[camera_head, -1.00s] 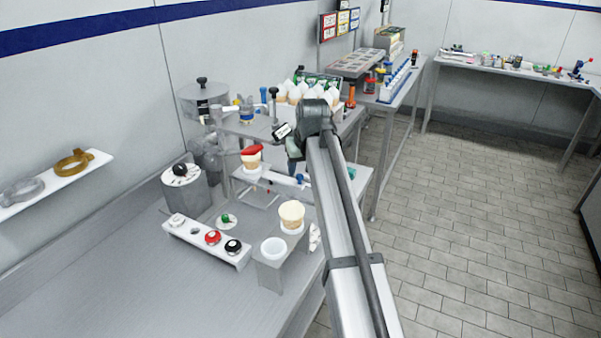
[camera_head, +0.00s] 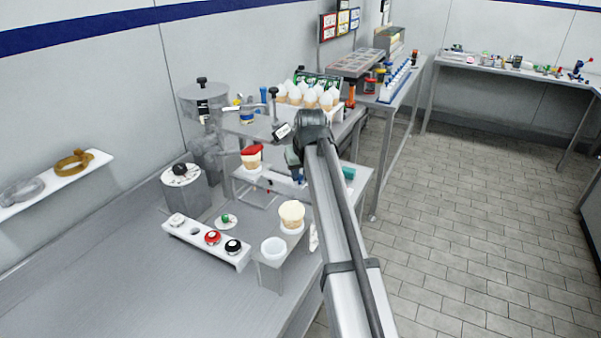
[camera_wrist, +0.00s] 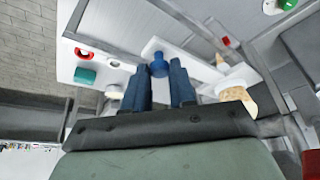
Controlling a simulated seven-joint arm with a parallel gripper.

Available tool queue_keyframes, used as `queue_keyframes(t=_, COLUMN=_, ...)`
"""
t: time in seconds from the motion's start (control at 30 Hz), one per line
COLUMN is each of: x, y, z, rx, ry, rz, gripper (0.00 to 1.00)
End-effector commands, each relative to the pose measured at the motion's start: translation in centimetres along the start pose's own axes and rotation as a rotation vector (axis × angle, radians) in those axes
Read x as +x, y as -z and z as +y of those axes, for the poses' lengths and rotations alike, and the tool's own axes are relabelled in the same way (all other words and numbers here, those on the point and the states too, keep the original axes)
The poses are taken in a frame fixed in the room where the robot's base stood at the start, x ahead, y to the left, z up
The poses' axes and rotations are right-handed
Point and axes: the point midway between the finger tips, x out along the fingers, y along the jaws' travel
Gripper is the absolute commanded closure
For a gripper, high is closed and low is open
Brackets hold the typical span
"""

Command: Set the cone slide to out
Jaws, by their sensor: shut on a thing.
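The blue knob (camera_wrist: 159,66) of the cone slide sits between my fingertips in the wrist view. My gripper (camera_wrist: 161,72) is shut on it, with one dark blue finger on each side. A white bar (camera_wrist: 192,68), apparently the slide, runs away to the right of the knob. In the head view my gripper (camera_head: 298,174) reaches down over the slide on the small metal stand; my arm hides much of it. A cone with a red top (camera_head: 251,158) stands left of my gripper. A tan cone (camera_wrist: 238,92) is right of my fingers in the wrist view.
A teal block (camera_head: 348,173) lies on the stand right of my arm. A tray of white-topped cones (camera_head: 308,97) stands behind. The front-left counter is bare.

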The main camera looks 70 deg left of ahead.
Motion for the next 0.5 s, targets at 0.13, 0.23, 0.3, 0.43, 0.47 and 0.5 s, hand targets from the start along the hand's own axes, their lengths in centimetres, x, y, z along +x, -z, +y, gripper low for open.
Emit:
queue_keyframes(t=0.13, x=-0.01, y=-0.01, z=-0.03, rx=0.0, ry=0.001, rz=0.0, gripper=0.96)
queue_keyframes(t=0.23, x=-0.01, y=0.0, z=-0.04, rx=0.0, ry=0.001, rz=0.0, gripper=1.0)
queue_keyframes(t=0.3, x=-0.01, y=-0.01, z=-0.04, rx=0.0, ry=0.001, rz=0.0, gripper=1.0)
queue_keyframes(t=0.43, x=-0.01, y=-0.01, z=-0.05, rx=0.0, ry=0.001, rz=0.0, gripper=1.0)
queue_keyframes(t=0.47, x=-0.02, y=0.0, z=-0.05, rx=0.0, ry=0.001, rz=0.0, gripper=1.0)
queue_keyframes(t=0.5, x=-0.02, y=0.0, z=-0.06, rx=0.0, ry=0.001, rz=0.0, gripper=1.0)
